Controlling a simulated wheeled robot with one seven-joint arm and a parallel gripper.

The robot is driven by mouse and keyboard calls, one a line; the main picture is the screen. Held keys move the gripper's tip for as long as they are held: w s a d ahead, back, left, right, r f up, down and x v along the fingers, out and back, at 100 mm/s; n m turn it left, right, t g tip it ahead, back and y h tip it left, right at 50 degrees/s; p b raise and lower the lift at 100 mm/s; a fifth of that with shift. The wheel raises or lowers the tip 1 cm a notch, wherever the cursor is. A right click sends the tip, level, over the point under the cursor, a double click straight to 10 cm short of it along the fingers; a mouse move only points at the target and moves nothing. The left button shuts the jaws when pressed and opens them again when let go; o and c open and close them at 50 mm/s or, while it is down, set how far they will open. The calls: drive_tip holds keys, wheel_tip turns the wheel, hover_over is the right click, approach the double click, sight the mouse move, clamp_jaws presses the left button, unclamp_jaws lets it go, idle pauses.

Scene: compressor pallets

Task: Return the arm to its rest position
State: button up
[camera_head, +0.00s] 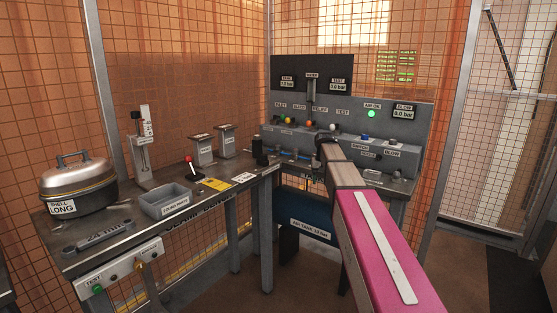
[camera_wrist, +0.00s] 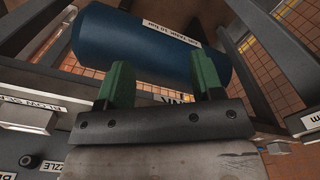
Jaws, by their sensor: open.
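My arm, with a magenta link, reaches forward from the bottom right of the head view toward the grey panel. Its far end is over the right bench, and the gripper itself is hard to make out there. In the wrist view my gripper (camera_wrist: 160,88) shows two green fingers spread apart with nothing between them. Beyond the fingers lies the blue air tank (camera_wrist: 140,45), under the bench; it also shows in the head view (camera_head: 312,228). The fingers overlap the tank in the picture, but I cannot tell the distance.
A grey panel (camera_head: 400,135) with labelled knobs and a green lamp stands behind the arm. The left bench (camera_head: 110,245) holds a shell pot (camera_head: 78,187), a grey bin (camera_head: 163,203) and a height gauge (camera_head: 142,155). Mesh fencing surrounds the cell. Floor right of the arm is clear.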

drive_tip(key=s+f, duration=2.4)
drive_tip(key=s, duration=0.5)
drive_tip(key=shift+f, duration=0.4)
